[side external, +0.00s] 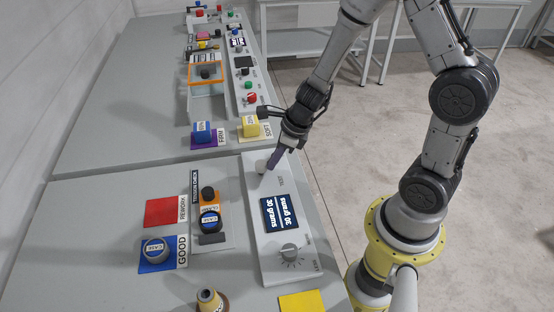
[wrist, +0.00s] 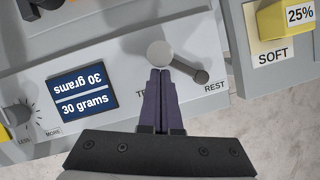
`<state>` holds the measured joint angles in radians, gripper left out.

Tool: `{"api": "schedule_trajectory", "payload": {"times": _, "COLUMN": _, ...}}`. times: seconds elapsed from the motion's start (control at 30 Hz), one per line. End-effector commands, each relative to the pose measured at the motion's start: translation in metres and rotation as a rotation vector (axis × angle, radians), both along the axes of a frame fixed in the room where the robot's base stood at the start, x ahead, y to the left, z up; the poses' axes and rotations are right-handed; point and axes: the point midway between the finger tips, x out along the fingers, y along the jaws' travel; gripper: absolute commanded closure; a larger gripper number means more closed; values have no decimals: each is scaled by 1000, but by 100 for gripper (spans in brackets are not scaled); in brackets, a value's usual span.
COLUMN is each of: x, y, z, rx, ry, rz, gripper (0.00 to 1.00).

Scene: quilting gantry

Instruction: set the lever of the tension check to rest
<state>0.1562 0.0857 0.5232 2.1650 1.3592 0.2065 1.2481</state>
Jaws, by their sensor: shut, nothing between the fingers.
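The tension check panel (side external: 256,225) is a light grey box with a blue display (side external: 279,213) reading 30 grams and a knob beside it. Its lever has a pale round ball (wrist: 160,53) and a dark rod (wrist: 184,68) that slants down right to a dark end near the REST label (wrist: 215,87). The ball leans away from REST in the wrist view. A label beginning TE is partly hidden by my fingers. My gripper (wrist: 161,72) is shut and empty, its purple fingertips right at the ball; I cannot tell if they touch. The ball also shows in the side view (side external: 261,166).
A yellow block on the SOFT card (wrist: 270,56) stands beyond the panel's end. Left of the panel are a red pad (side external: 166,212), a blue GOOD pad with a round case (side external: 156,250), and a small board with dark knobs. A spool (side external: 209,300) stands near the front.

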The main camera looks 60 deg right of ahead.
Motion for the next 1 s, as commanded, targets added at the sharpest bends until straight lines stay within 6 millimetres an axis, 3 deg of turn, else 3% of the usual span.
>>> {"api": "schedule_trajectory", "payload": {"times": 0.27, "x": 8, "y": 5, "z": 0, "rx": 0, "ry": -2, "rz": -119, "gripper": 100}}
{"api": "schedule_trajectory", "payload": {"times": 1.0, "x": 43, "y": 10, "z": 0, "rx": 0, "ry": -1, "rz": -700, "gripper": 100}}
